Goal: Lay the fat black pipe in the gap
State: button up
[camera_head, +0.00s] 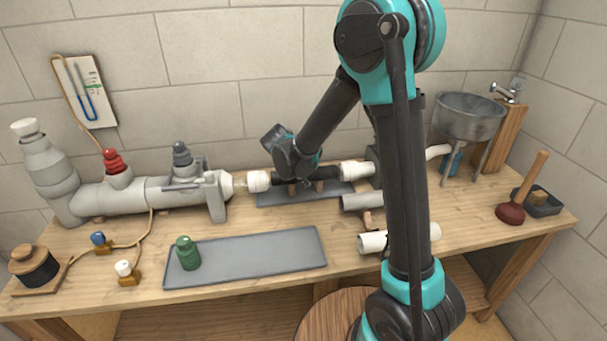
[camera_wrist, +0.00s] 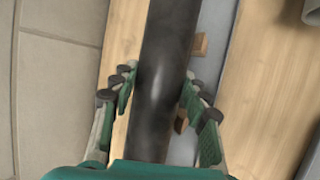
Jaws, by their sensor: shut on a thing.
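The fat black pipe (camera_head: 325,173) lies level in the gap, roughly in line between the left white collar (camera_head: 259,181) and the right white collar (camera_head: 355,171). My gripper (camera_head: 298,180) is over the pipe from above, partly hidden by my wrist in the head view. In the wrist view the black pipe (camera_wrist: 160,75) runs between the two green fingers, and my gripper (camera_wrist: 158,95) is shut on it. Wooden supports (camera_wrist: 199,45) show beneath it. I cannot tell whether the pipe rests on them, or whether its left end touches the collar.
A dark grey mat (camera_head: 275,200) lies under the gap. A grey tray (camera_head: 245,262) with a green bottle-like piece (camera_head: 187,252) is in front. Grey and white pipe pieces (camera_head: 372,242) lie at right. Grey pipework with a red valve (camera_head: 115,160) stands left. The tiled wall is close behind.

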jog(key=o, duration=1.3)
jog(key=shift+r, duration=0.1)
jog(key=v, duration=1.2)
jog(key=shift+s+a, duration=0.1)
